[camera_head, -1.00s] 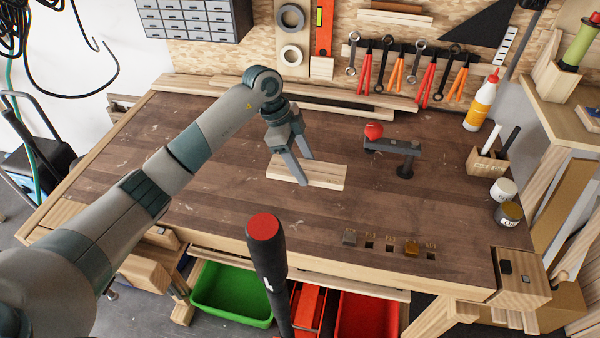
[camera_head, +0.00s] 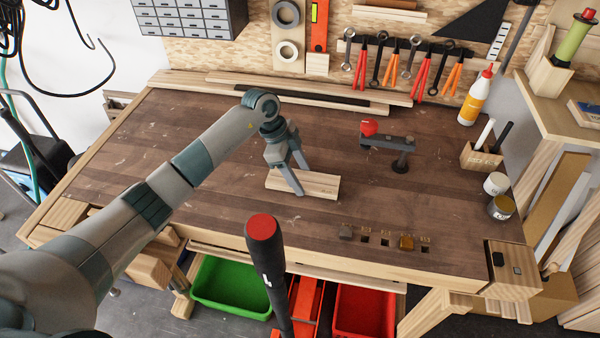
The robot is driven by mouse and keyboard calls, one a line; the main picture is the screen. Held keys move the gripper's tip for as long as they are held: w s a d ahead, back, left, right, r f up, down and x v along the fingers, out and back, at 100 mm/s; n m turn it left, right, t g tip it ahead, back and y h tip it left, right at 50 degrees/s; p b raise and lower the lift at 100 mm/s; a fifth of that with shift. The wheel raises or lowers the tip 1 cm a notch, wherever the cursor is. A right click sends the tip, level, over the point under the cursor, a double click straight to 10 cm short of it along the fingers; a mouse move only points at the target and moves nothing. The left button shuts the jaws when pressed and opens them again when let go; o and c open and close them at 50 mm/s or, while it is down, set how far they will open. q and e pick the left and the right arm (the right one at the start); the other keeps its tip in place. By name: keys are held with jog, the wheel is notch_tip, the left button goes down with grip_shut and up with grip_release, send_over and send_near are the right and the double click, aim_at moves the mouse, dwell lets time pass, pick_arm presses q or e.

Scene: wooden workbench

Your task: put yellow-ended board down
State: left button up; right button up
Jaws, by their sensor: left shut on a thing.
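The board (camera_head: 322,186) is a short, pale wooden piece in the middle of the bench, lying about level. My right gripper is out of the picture.
The dark bench top (camera_head: 200,165) is mostly clear around the board. A clamp-like tool with a red ball (camera_head: 368,128) stands to the right. Long strips (camera_head: 300,92) lie at the back. A glue bottle (camera_head: 477,98) stands back right.

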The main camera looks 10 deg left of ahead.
pick_arm(q)
jog(key=shift+f, duration=0.15)
jog(key=o, duration=1.1)
jog(key=shift+r, duration=0.2)
jog(key=shift+a+r, duration=0.25)
jog(key=shift+r, duration=0.25)
jog(key=b+v, duration=0.3)
jog(key=v, duration=0.7)
jog(key=shift+a+r, duration=0.2)
jog(key=shift+r, duration=0.15)
